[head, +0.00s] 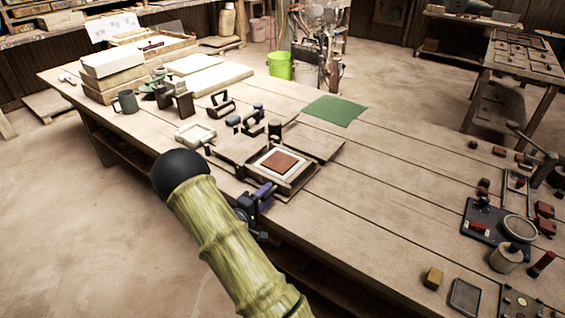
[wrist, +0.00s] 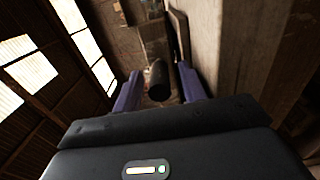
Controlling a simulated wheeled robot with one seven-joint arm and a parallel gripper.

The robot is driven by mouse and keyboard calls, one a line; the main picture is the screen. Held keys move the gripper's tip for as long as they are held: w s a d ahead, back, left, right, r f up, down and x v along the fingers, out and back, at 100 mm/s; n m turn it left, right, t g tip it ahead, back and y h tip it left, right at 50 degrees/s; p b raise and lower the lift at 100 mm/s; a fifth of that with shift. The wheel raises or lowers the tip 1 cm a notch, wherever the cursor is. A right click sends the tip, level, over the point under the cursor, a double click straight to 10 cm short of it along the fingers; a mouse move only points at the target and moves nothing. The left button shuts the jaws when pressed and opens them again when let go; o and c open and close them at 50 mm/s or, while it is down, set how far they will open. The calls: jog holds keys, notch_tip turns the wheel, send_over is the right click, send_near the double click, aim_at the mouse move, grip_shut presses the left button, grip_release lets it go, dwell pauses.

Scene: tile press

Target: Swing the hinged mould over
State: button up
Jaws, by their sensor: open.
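The hinged mould (head: 296,180) lies on the workbench, a dark wooden frame with a pale inner border around a reddish-brown tile (head: 283,161). Flat wooden boards lie beside it on its left and right; I cannot tell which part is hinged. My gripper (head: 262,194) is at the mould's front left corner, beside the bench's front edge. Its purple fingers are open in the wrist view (wrist: 158,82). A dark cylindrical knob or handle (wrist: 158,77) shows between the fingers, and I see no clear contact. Part of the gripper is hidden behind my arm in the head view.
The workbench (head: 390,185) has clear planks right of the mould. A green mat (head: 334,111) lies behind it. A small pale tray (head: 195,134) and dark hand tools stand to its left. A dark plate with tools (head: 492,229) and several reddish blocks are at the right.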

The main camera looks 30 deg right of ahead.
jog(key=c, duration=0.6)
notch_tip(320, 180, up, 6)
jog(key=p, duration=0.5)
jog(key=shift+w+f, duration=0.15)
jog(key=shift+f, duration=0.1)
jog(key=shift+c, duration=0.2)
jog(key=shift+f, duration=0.1)
jog(key=r+p, duration=0.1)
jog(key=w+r+p, duration=0.1)
jog(key=r, duration=0.1)
jog(key=w+r+p, duration=0.1)
jog(key=p, duration=0.1)
jog(key=shift+a+r, duration=0.25)
jog(key=shift+a, duration=0.15)
jog(key=shift+s, duration=0.1)
